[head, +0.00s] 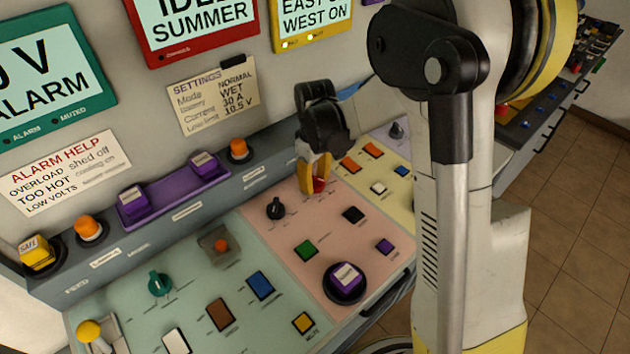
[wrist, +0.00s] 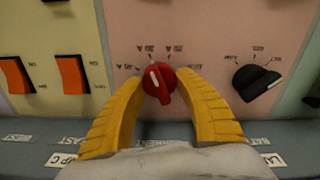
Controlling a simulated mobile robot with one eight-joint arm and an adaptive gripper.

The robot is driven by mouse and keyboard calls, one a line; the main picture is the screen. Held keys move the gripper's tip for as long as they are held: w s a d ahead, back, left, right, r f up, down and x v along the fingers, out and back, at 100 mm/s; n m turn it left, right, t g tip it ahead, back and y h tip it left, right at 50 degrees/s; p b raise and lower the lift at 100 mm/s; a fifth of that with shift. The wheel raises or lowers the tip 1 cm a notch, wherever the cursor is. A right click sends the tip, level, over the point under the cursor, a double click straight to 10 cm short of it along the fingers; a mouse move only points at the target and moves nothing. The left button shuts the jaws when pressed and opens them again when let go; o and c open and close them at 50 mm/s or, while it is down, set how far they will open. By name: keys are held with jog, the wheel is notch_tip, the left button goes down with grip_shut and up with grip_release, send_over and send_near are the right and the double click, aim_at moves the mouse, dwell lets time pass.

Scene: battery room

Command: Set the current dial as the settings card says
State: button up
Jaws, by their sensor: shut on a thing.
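The settings card (head: 215,95) on the wall reads Mode NORMAL, Battery WET, 30 A on the third line, and Low limit 10.5 V. The red dial (wrist: 160,84) sits on the pink panel (head: 285,200). It also shows as a small red piece (head: 319,185) in the head view. My gripper (wrist: 160,100) is shut on the red dial, with a yellow finger on each side of it. In the wrist view the dial's white mark points up and slightly left. Several upside-down amp labels arc around it; I cannot tell exactly which one it meets.
A black knob (wrist: 256,82) is to the right of the dial in the wrist view. Orange switches (wrist: 72,75) are to the left on the yellow panel.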

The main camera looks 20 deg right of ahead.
aim_at(315, 178)
jog(key=o, duration=1.2)
notch_tip(315, 178, up, 12)
